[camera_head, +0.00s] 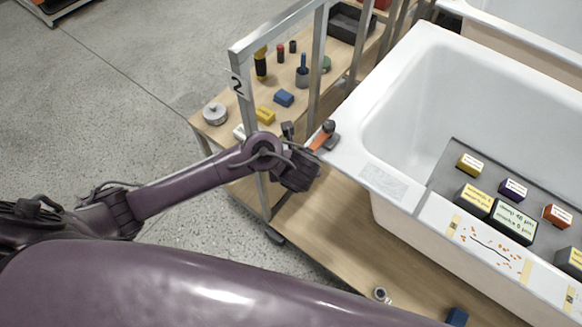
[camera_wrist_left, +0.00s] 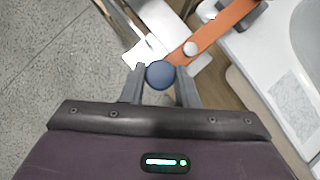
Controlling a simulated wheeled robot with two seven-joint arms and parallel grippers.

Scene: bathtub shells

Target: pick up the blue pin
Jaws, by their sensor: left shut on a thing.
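The blue pin (camera_wrist_left: 160,74) shows as a round dark blue end between the fingers of my left gripper (camera_wrist_left: 161,84) in the left wrist view. The fingers are shut on it. In the head view my left gripper (camera_head: 288,131) is beside the metal post, close to the near corner of the bathtub; the held pin cannot be made out there. Another dark blue upright piece (camera_head: 303,72) stands on the wooden shelf behind. My right gripper is not in view.
An orange-handled tool (camera_head: 322,138) lies at the bathtub rim (camera_head: 350,150), close to my left gripper; its orange strip (camera_wrist_left: 225,25) crosses the wrist view. A metal frame (camera_head: 240,75) rises by the shelf. Yellow (camera_head: 265,116) and blue (camera_head: 284,98) blocks lie there.

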